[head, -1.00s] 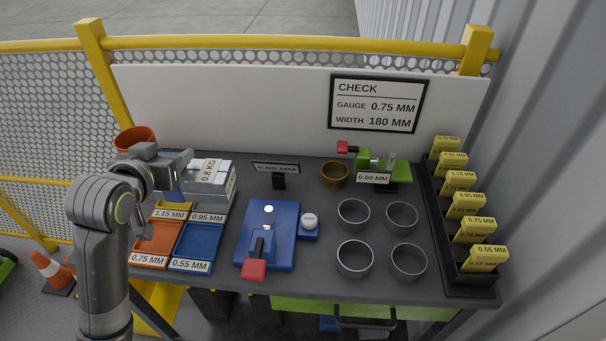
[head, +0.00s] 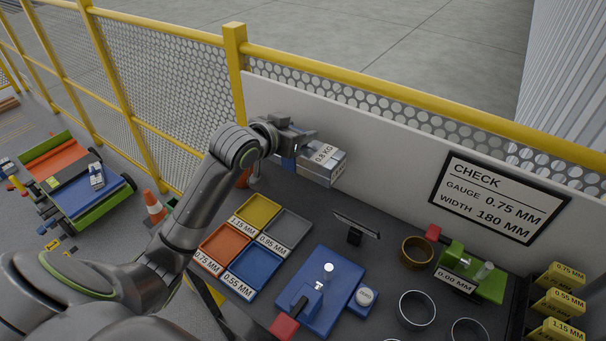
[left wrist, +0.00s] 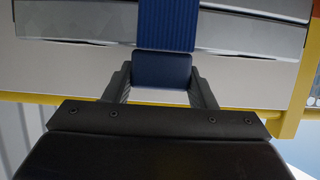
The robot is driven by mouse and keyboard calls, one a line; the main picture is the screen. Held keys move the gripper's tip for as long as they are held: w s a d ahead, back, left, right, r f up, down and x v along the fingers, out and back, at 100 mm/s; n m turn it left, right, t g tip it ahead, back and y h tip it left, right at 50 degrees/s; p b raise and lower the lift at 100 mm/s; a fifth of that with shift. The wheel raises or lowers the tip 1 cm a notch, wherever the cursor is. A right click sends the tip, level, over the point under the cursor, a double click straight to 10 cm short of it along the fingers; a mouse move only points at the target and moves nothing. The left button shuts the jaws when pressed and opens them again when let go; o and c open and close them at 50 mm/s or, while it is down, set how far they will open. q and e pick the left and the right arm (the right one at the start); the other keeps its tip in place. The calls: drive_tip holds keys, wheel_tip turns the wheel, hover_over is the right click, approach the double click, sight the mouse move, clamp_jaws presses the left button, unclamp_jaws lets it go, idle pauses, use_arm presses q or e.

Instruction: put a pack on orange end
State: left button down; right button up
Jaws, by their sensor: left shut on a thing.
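The pack (head: 326,156), a pale grey box labelled 0.8 KG, is at the back left of the bench. My left gripper (head: 288,158) is shut on its blue handle. In the left wrist view the blue handle block (left wrist: 162,70) sits between the two fingers, with a blue strap (left wrist: 167,25) behind it across the grey pack. I cannot tell whether the pack touches the bench. The orange end (head: 52,167) belongs to a low green-sided trailer on the floor at far left, whose other end is blue (head: 108,189). My right gripper is out of view.
A yellow-framed mesh fence (head: 150,110) runs behind the bench and trailer. A traffic cone (head: 154,206) stands between them. Coloured trays (head: 226,243), a blue gauge base (head: 325,300) and cups occupy the bench. A small blue-and-white item (head: 96,174) lies on the trailer.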

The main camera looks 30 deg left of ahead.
use_arm(q)
wheel_tip(320, 180, down, 12)
drive_tip(key=shift+w+r+p, duration=0.1)
drive_tip(key=shift+r+p, duration=0.1)
drive_tip(key=shift+p, duration=0.1)
drive_tip(key=shift+d, duration=0.1)
drive_tip(key=c, duration=1)
unclamp_jaws()
drive_tip(key=shift+f, duration=0.3)
drive_tip(key=shift+c, duration=0.2)
drive_tip(key=o, duration=0.4)
drive_tip(key=shift+r, duration=0.1)
